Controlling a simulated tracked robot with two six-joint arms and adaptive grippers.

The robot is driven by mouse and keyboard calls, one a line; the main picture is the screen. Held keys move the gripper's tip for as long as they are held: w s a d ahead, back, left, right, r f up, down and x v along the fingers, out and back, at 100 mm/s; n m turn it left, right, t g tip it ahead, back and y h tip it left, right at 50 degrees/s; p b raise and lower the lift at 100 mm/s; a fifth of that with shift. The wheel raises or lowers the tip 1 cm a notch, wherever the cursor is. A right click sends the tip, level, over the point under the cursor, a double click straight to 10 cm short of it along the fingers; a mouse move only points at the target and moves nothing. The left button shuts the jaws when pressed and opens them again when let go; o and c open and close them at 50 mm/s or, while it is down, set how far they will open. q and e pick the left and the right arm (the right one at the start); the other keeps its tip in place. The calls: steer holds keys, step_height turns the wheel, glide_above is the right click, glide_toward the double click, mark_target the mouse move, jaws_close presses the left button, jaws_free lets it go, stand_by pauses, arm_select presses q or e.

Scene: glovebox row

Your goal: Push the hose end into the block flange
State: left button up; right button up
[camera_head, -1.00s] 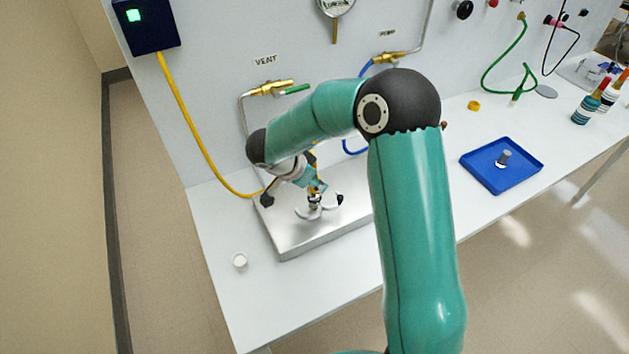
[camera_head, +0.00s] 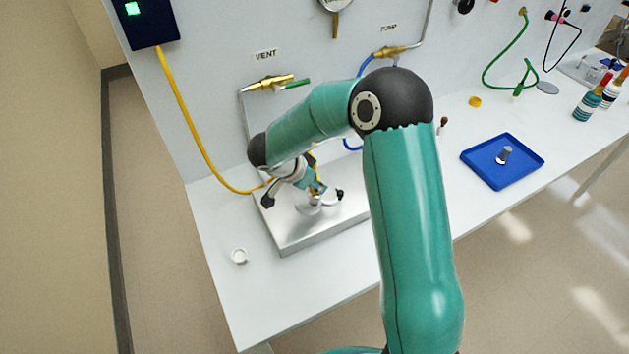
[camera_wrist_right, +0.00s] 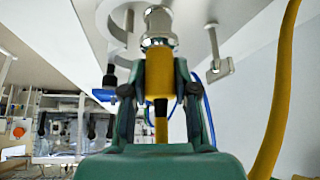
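The yellow hose (camera_head: 192,125) runs from the dark box on the wall down toward my right gripper (camera_head: 318,190). In the right wrist view, my right gripper (camera_wrist_right: 158,85) is shut on the yellow hose end (camera_wrist_right: 158,78), which has a silver metal collar (camera_wrist_right: 158,27) at its tip. The metal block (camera_head: 292,240) lies on the bench under the gripper. The block flange (camera_head: 312,208) shows only partly behind the fingers. The collar appears at or very close to the flange; I cannot tell whether it is seated. My left gripper is not in view.
A small white ring (camera_head: 239,256) lies on the bench left of the block. A blue tray (camera_head: 480,177) with a grey part (camera_head: 504,155) stands to the right. The VENT valve (camera_head: 268,84) and PUMP valve (camera_head: 392,52) are on the wall behind.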

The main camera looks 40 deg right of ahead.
steer(key=o, duration=0.4)
steer(key=shift+o, duration=0.2)
steer(key=shift+a, duration=0.1)
steer(key=v, duration=1.1)
steer(key=shift+a+r, duration=0.2)
steer(key=shift+r, duration=0.15)
